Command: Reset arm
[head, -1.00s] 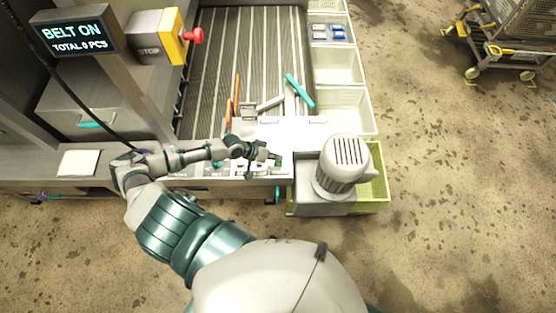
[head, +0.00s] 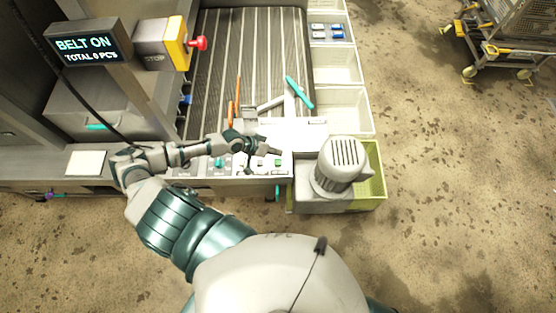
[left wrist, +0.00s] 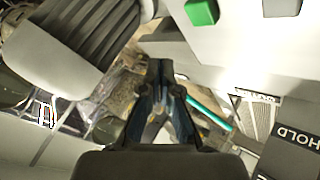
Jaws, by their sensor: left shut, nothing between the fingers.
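My left gripper (head: 268,147) is just above the front control panel (head: 230,172) of the conveyor, in the head view. Its fingers are closed together and empty. In the left wrist view its dark fingers (left wrist: 160,75) come together in the middle. A green button (left wrist: 202,12) lies beyond them at the top, apart from the fingers, with a grey button (left wrist: 282,8) to its right. A panel label reading HOLD (left wrist: 298,138) is at the right edge. My right gripper is not in view.
The grey ribbed motor (head: 341,165) stands close to the right of the gripper, by a green crate (head: 374,175). Beyond lie the slatted belt (head: 245,50), a teal-handled tool (head: 298,91) and white bins (head: 343,110). A BELT ON display (head: 86,43) and red stop button (head: 200,43) are at upper left.

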